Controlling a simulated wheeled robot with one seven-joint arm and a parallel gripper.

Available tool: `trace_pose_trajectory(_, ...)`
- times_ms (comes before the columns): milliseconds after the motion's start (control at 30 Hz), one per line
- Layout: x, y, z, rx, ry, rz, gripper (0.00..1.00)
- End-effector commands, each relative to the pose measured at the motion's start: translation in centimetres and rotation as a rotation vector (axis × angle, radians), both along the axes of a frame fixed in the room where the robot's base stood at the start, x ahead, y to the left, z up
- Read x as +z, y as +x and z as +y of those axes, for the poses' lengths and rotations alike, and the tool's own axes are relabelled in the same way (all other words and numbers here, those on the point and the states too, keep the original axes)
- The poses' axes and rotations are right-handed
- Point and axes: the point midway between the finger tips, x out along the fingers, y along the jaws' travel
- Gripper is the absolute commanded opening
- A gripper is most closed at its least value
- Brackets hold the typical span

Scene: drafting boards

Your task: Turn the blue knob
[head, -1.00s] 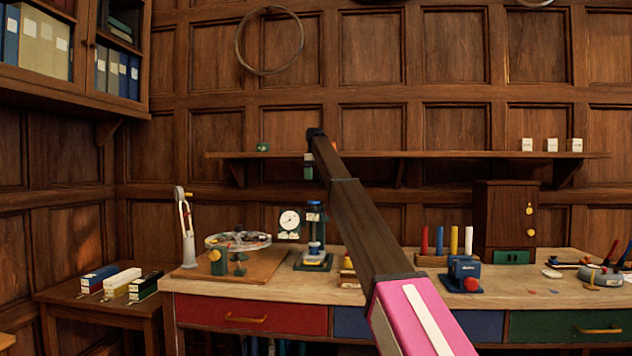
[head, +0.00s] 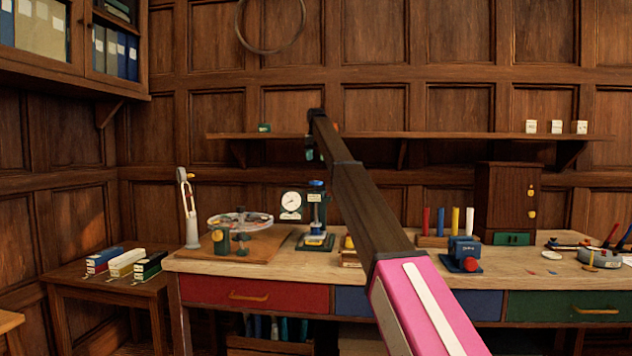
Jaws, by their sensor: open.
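A blue knob (head: 316,184) sits on top of a dark green press-like stand (head: 318,210) on the workbench. A round white dial gauge is next to the stand, at its left. My arm reaches from the lower right toward the back wall. My gripper (head: 314,154) hangs at its far end, small in the picture and partly hidden by the arm. It appears above the blue knob, apart from it in the picture, and it is open. How far apart they are in depth I cannot tell.
The workbench (head: 300,263) also holds a wheel-like device (head: 240,221), coloured cylinders, a blue device with a red knob (head: 464,255) and a wooden cabinet (head: 507,205). A wall shelf (head: 450,135) runs behind my gripper. A side table with boxes stands at the left.

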Motion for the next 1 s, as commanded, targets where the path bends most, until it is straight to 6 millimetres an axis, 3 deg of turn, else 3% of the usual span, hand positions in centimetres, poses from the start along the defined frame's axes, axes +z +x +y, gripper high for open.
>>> trace_pose_trajectory(200,0.0,0.0,0.0,0.204,0.0,0.0,0.91)
trace_pose_trajectory(467,-1.1,0.0,0.0,0.229,0.0,0.0,0.91)
trace_pose_trajectory(1000,-9.5,-0.1,0.0,0.226,0.0,0.0,0.91)
